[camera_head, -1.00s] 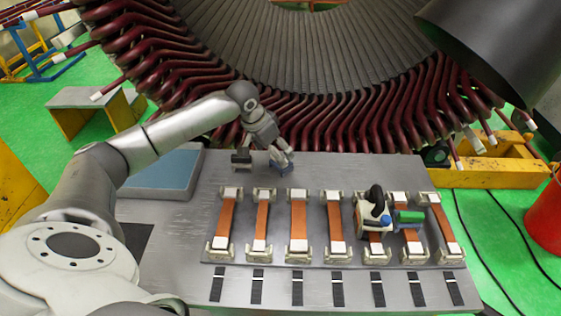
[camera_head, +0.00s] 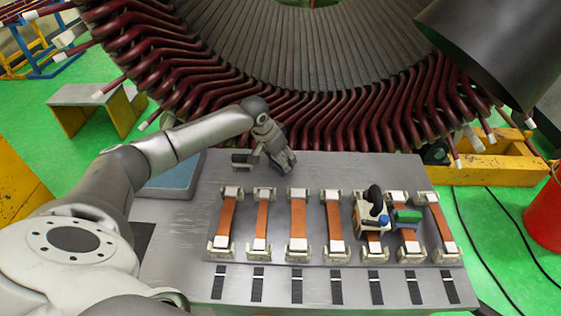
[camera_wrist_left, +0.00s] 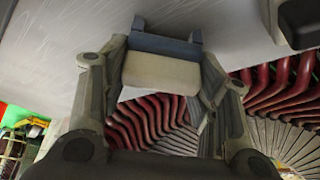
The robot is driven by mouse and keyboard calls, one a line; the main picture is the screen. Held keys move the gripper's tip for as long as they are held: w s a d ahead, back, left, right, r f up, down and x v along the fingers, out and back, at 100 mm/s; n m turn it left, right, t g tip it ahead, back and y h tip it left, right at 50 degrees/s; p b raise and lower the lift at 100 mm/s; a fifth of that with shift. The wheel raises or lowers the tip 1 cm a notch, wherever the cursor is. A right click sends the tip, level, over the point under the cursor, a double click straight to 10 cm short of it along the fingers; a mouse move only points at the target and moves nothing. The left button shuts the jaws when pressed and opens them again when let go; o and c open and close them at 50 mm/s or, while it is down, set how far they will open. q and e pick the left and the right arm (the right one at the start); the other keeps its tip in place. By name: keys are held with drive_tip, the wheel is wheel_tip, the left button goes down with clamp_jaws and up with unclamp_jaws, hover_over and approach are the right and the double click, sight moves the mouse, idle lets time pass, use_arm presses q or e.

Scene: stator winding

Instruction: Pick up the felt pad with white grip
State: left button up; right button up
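The felt pad with white grip shows in the left wrist view as a cream-white block (camera_wrist_left: 160,73) with a blue-grey part (camera_wrist_left: 165,46) at its far side, against the grey plate. My left gripper (camera_wrist_left: 162,65) has one finger at each end of the white block, and both fingers appear to touch it. In the head view my left gripper (camera_head: 283,161) is low over the far edge of the plate and mostly hides the pad. Whether the pad is clear of the plate is hard to tell. My right gripper is not in view.
A dark tool (camera_head: 243,160) lies close left of the gripper. Several orange strips in cream clamps (camera_head: 298,220) stand nearer. A white-and-black tool (camera_head: 372,215) and a green block (camera_head: 408,217) sit among them. The stator coils (camera_head: 330,130) rise just behind the plate.

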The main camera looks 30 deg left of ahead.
use_arm(q)
drive_tip(key=c, duration=0.5)
